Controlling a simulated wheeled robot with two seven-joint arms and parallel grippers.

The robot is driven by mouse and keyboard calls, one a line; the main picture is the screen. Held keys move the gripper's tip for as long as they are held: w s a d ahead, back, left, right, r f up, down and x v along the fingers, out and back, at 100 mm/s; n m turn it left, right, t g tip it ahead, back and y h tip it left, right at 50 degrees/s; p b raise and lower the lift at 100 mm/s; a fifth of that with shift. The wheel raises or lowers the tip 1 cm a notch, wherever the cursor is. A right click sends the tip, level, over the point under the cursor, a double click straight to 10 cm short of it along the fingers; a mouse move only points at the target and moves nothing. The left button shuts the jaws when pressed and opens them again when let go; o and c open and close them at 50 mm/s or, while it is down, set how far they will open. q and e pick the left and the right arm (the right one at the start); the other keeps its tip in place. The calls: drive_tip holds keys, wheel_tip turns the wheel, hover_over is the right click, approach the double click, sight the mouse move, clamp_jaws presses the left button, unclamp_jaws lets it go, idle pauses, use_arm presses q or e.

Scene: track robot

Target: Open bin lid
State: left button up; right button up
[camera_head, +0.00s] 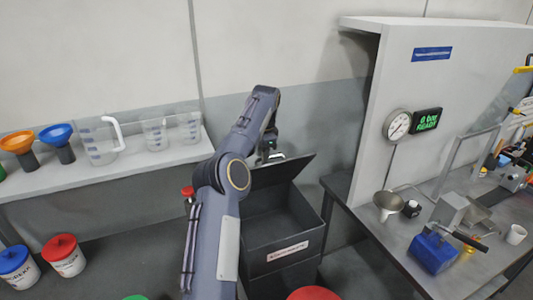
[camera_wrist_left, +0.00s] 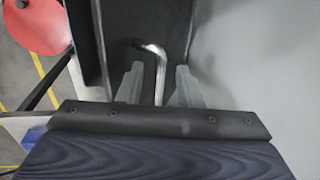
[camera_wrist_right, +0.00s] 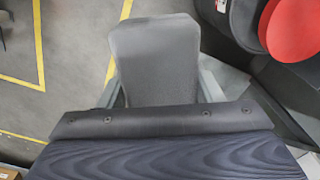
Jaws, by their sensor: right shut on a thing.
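The dark grey bin (camera_head: 265,228) stands in the middle of the head view, with a white label on its front. Its lid (camera_head: 290,172) is raised and tilted at the back, and the bin's inside shows. My left gripper (camera_head: 268,156) is at the lid's upper edge. In the left wrist view its fingers (camera_wrist_left: 158,88) stand apart on either side of a bent metal handle (camera_wrist_left: 159,62); contact cannot be told. My right gripper (camera_wrist_right: 158,92) shows only in the right wrist view, shut on a grey, rounded block-like thing (camera_wrist_right: 155,60).
A shelf (camera_head: 110,172) at left holds clear jugs and funnels. White tubs with blue and red lids (camera_head: 66,255) stand lower left. A workbench (camera_head: 395,230) with a funnel, gauge and tools is at right. A red round top (camera_head: 313,293) is in front of the bin.

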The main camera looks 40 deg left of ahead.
use_arm(q)
drive_tip(key=shift+r, duration=0.1)
